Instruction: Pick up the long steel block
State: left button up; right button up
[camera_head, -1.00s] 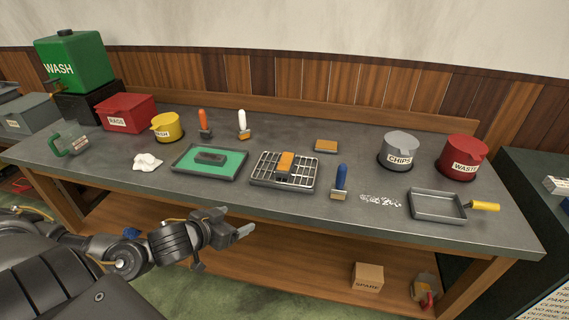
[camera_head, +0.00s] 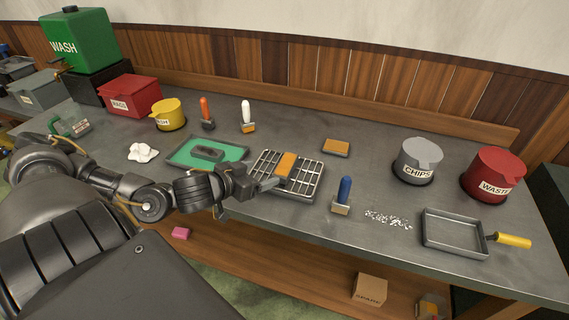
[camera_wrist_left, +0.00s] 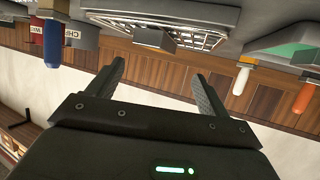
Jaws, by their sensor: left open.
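A long dark grey block (camera_head: 207,153) lies on a green-lined tray (camera_head: 235,165); it looks like the steel block, though its material is hard to tell. A block with an orange top and grey side (camera_head: 286,165) rests on a metal grid rack (camera_head: 314,178); it also shows in the left wrist view (camera_wrist_left: 155,40). My left gripper (camera_head: 270,184) is at the rack's left front side, near the orange-topped block and apart from the dark block. In the left wrist view its fingers (camera_wrist_left: 160,88) are spread with nothing between them. My right gripper is out of view.
Behind stand a red rags bin (camera_head: 130,97), a yellow pot (camera_head: 167,114) and orange- and white-handled tools. A blue-handled tool (camera_head: 343,195), white chips (camera_head: 388,219), a shallow pan (camera_head: 455,235), a grey chips can (camera_head: 417,160) and a red waste can (camera_head: 492,175) lie rightward.

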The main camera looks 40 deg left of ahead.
aim_at(285, 165)
pick_arm(q)
jog(key=x, duration=0.4)
jog(key=shift+w+d+r+p, duration=0.15)
jog(key=shift+w+p, duration=0.1)
jog(key=shift+p, duration=0.1)
jog(key=shift+w, duration=0.25)
jog(key=shift+f, duration=0.25)
jog(key=shift+w, duration=0.15)
jog(key=p+x, duration=0.1)
jog(key=x, duration=0.3)
jog(key=shift+w+p, duration=0.2)
jog(key=shift+p, duration=0.1)
jog(key=shift+w+f, duration=0.1)
jog(key=shift+w, duration=0.1)
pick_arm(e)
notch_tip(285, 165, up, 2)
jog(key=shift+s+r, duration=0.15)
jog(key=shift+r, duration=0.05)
pick_arm(q)
jog(key=shift+c, duration=0.5)
